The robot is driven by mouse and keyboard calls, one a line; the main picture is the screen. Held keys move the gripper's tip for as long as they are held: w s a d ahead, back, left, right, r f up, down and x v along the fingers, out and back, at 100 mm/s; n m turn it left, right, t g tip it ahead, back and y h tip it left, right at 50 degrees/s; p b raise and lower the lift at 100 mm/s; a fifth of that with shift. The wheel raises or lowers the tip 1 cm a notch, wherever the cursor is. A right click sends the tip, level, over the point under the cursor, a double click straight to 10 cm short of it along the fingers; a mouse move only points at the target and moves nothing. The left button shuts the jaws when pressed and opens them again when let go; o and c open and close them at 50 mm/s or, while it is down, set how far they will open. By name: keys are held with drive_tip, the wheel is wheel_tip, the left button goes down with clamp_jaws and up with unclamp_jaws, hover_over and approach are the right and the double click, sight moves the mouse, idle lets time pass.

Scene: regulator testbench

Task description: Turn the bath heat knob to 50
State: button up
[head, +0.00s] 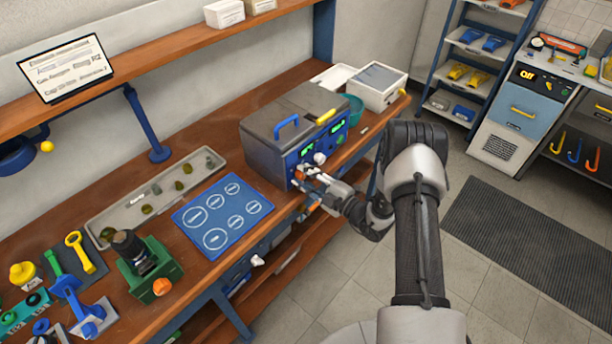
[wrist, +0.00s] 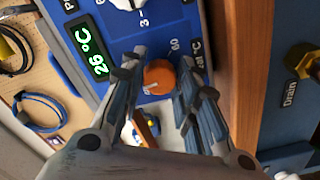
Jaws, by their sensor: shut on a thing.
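The bath (head: 290,132) is a grey box with a blue front panel, standing on the wooden bench in the head view. Its orange heat knob (wrist: 159,77) sits low on the blue panel (wrist: 185,25) in the wrist view, beside a printed 60 and "°C". A green display (wrist: 90,50) reads 26 °C. My gripper (wrist: 158,80) has one finger on each side of the orange knob and is shut on it. In the head view my gripper (head: 303,175) reaches the panel, and the orange knob (head: 300,174) is partly covered. The knob's exact setting is hard to read.
A white knob (wrist: 125,3) is above the orange one. A wooden edge (wrist: 250,60) and a yellow drain valve (wrist: 300,60) lie to the right in the wrist view. A blue mat (head: 222,215) and a grey tray (head: 110,222) lie on the bench to the left.

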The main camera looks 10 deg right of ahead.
drive_tip(key=m, duration=0.4)
drive_tip(key=shift+m+p, duration=0.3)
drive_tip(key=m, duration=0.4)
drive_tip(key=shift+m, duration=0.4)
drive_tip(key=o, duration=1.1)
drive_tip(key=shift+s, duration=0.1)
drive_tip(key=v, duration=1.2)
drive_tip(key=shift+a, duration=0.1)
